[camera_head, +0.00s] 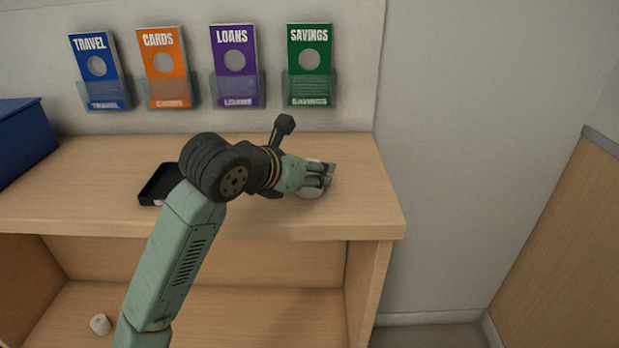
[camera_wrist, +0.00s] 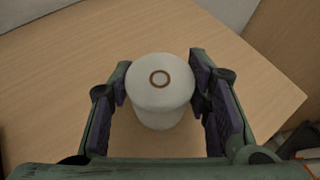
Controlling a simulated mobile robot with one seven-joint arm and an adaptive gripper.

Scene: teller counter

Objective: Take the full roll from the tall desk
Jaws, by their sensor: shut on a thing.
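A large white roll (camera_wrist: 161,98) with a brown core ring stands upright on the wooden top of the tall desk (camera_head: 80,172). In the wrist view it sits between the two purple-padded fingers of my gripper (camera_wrist: 163,92), which is shut on it. In the head view my gripper (camera_head: 322,178) is at the right end of the desk top and hides most of the roll (camera_head: 311,192).
A black tray (camera_head: 150,191) stands on the desk left of my wrist. A blue box (camera_head: 22,140) is at the far left. Leaflet holders (camera_head: 308,88) hang on the wall behind. The desk's right edge is close to my gripper.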

